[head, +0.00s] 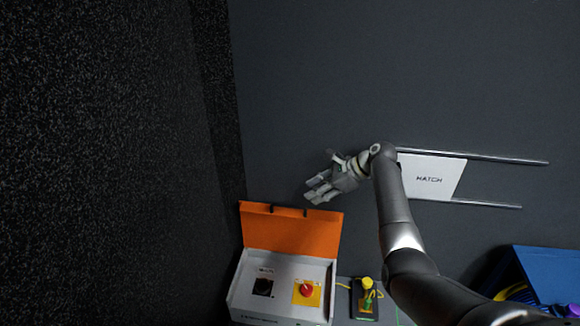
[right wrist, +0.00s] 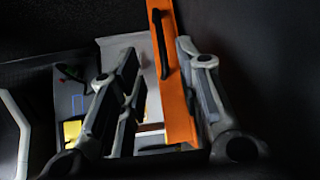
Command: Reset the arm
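My right arm comes in from the lower right of the head view, and its right gripper (head: 316,190) is just above the top edge of an orange lid (head: 290,232). In the right wrist view the fingers of the right gripper (right wrist: 160,75) are spread apart, with the orange lid (right wrist: 176,100) showing between them. I see nothing held. Whether a finger touches the lid I cannot tell. The lid stands raised on a white box (head: 240,290) with a red button (head: 306,290) and a black switch (head: 263,287). My left gripper is out of view.
A white hatch panel (head: 430,190) sits between two metal rails (head: 500,158) behind my right wrist. A small device with a yellow knob (head: 367,283) is right of the box. A blue bin (head: 550,272) is at the lower right. A dark speckled surface fills the left.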

